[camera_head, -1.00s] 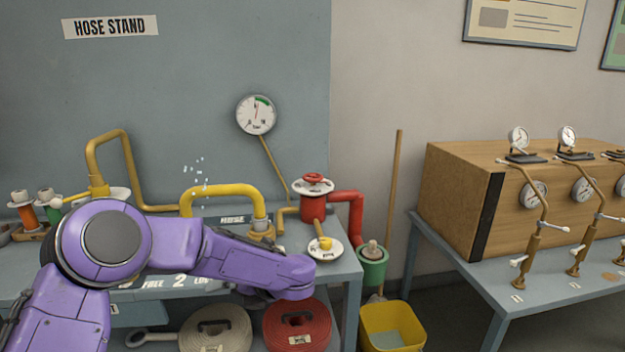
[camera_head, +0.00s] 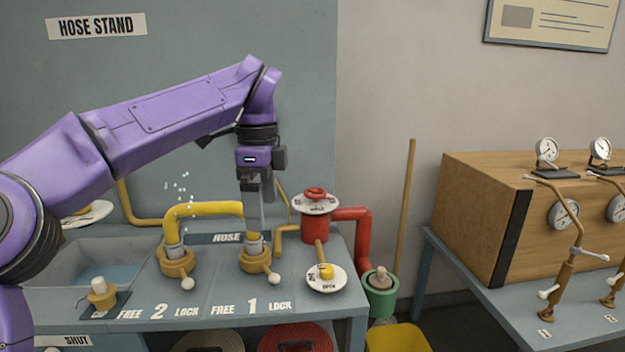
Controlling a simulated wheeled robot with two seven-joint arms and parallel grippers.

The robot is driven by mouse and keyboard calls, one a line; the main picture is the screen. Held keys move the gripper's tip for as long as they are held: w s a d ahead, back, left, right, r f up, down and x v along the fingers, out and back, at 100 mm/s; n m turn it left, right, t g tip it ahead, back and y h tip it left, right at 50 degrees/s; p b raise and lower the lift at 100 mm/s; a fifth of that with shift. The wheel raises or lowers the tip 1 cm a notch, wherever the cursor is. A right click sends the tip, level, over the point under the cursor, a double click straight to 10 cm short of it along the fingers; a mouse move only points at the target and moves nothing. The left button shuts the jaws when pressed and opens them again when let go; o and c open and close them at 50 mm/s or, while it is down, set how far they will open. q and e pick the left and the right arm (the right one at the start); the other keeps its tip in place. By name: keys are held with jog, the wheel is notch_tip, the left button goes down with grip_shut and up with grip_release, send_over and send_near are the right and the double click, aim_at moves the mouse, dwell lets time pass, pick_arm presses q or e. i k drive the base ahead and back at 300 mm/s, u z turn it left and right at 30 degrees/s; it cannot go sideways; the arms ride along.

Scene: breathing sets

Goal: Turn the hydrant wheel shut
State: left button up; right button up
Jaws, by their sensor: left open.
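The red hydrant (camera_head: 315,228) stands at the right end of the hose stand. Its red wheel (camera_head: 314,192) sits on top, above a white marked disc (camera_head: 315,205). My left gripper (camera_head: 254,228) points down, left of the hydrant and apart from the wheel. It is open, at the right end of the yellow hose (camera_head: 205,208), above socket 1 (camera_head: 255,260). The fingers hide part of that hose end; I cannot tell whether they touch it. White droplets hang in the air above the hose's left bend. My right gripper is out of view.
A red pipe runs right to a green pot (camera_head: 380,300). A sink (camera_head: 90,262) is at left. A wooden box (camera_head: 490,210) with gauges stands right.

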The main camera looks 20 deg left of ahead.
aim_at(315, 190)
jog(key=i, duration=1.15)
jog(key=z, duration=0.05)
